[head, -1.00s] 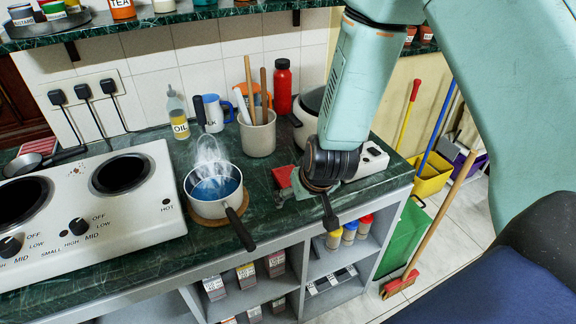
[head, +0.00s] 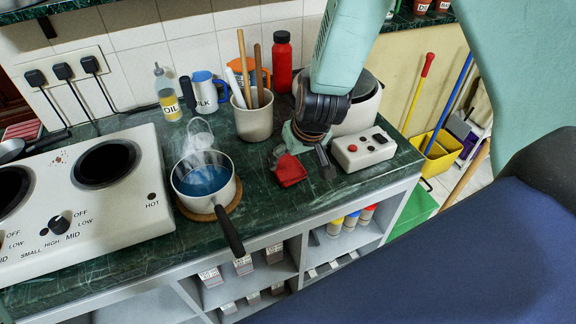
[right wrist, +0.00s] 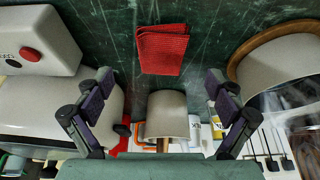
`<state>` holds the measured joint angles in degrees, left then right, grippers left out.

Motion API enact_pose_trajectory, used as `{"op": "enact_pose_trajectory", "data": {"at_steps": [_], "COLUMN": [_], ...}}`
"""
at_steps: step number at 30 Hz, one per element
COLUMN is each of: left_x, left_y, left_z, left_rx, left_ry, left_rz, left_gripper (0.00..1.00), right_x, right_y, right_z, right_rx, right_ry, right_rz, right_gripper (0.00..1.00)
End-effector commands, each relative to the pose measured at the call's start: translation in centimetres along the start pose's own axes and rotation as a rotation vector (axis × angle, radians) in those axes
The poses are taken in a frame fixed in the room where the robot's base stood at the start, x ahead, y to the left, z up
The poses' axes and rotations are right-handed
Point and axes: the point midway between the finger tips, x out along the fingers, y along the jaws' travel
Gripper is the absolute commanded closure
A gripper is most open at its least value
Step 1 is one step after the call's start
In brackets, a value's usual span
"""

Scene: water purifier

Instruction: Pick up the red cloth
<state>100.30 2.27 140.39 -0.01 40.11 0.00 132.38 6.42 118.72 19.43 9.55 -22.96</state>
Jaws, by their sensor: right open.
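The red cloth (head: 290,170) lies folded on the dark green counter, to the right of the steaming saucepan. In the right wrist view the red cloth (right wrist: 162,49) shows whole, between and beyond the fingers. My right gripper (head: 312,158) is just above and to the right of the cloth in the head view. In the right wrist view my right gripper (right wrist: 160,110) has its fingers wide apart with nothing between them. My left gripper is not in view.
The saucepan (head: 203,180) of steaming water stands on a round mat, handle over the counter edge. A utensil crock (head: 252,122) stands behind the cloth. A white control box (head: 363,150) with a red button sits right of it. Bare counter lies between saucepan and cloth.

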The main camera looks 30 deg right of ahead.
Motion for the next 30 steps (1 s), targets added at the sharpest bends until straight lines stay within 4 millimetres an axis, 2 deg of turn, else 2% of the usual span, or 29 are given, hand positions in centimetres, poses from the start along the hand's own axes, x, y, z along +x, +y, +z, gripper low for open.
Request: {"op": "enact_pose_trajectory", "data": {"at_steps": [1, 13, 23, 30], "left_x": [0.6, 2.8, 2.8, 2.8], "left_y": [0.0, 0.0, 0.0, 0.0], "left_z": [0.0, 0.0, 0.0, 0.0], "left_rx": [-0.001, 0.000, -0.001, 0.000], "left_ry": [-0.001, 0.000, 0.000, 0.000], "left_rz": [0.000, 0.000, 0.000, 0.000], "left_gripper": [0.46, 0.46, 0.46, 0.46], "right_x": [0.9, 6.0, 6.4, 6.4], "right_y": [0.0, -0.2, 0.0, 0.0], "right_z": [0.2, -0.6, -1.0, -0.9], "right_rx": [-0.001, 0.001, 0.002, 0.001], "right_ry": [-0.001, -0.001, 0.000, 0.000], "right_rz": [0.000, 0.000, -0.001, -0.001], "right_gripper": [0.07, 0.07, 0.07, 0.28]}}
